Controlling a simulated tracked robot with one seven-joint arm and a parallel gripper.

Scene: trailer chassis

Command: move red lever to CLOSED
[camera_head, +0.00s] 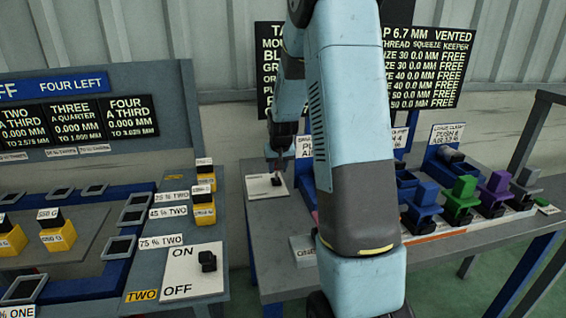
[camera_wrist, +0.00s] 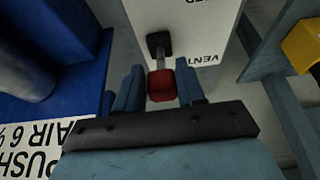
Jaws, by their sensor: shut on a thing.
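The red lever (camera_wrist: 161,86) has a red block-like knob on a short metal rod from a dark pivot (camera_wrist: 158,42). It stands on a white plate (camera_wrist: 195,25) with partly visible lettering that reads "VENT". My gripper (camera_wrist: 162,82) has one finger on each side of the red knob and is shut on it. In the head view my gripper (camera_head: 279,160) reaches down to the small white plate (camera_head: 258,189) on the right table's left end. The red knob cannot be made out there. The CLOSED marking cannot be read.
A blue fixture (camera_wrist: 45,75) stands close on the left in the wrist view, and a yellow block (camera_wrist: 303,45) is at the right. In the head view, green (camera_head: 462,190) and purple (camera_head: 496,186) clamps line the right table. An ON/OFF switch (camera_head: 207,261) is on the left bench.

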